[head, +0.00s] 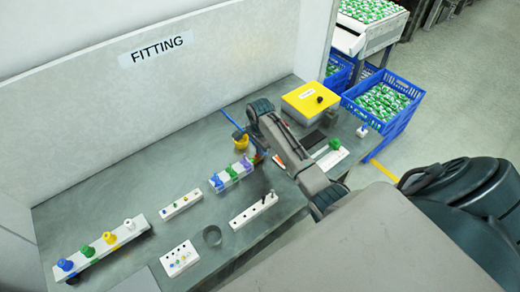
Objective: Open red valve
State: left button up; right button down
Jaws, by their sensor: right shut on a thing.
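The red valve (258,159) is at the row's right end, mostly hidden by my right arm; only a small reddish patch shows. My right gripper (262,151) is down at that end, shut on what appears to be the red valve. Its fingertips are largely hidden, so the valve's exact position cannot be told. My left gripper is not in view.
Another rack (100,248) with several coloured knobs stands at the left. A yellow-lidded box (310,102) and blue crates (383,100) are at the right. The back panel (120,85) bounds the bench.

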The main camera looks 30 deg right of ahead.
jog(key=shift+w+r, duration=0.1)
jog(key=c, duration=1.6)
grip_release()
jog(key=shift+r, duration=0.35)
notch_tip(320, 180, up, 10)
jog(key=b, duration=0.2)
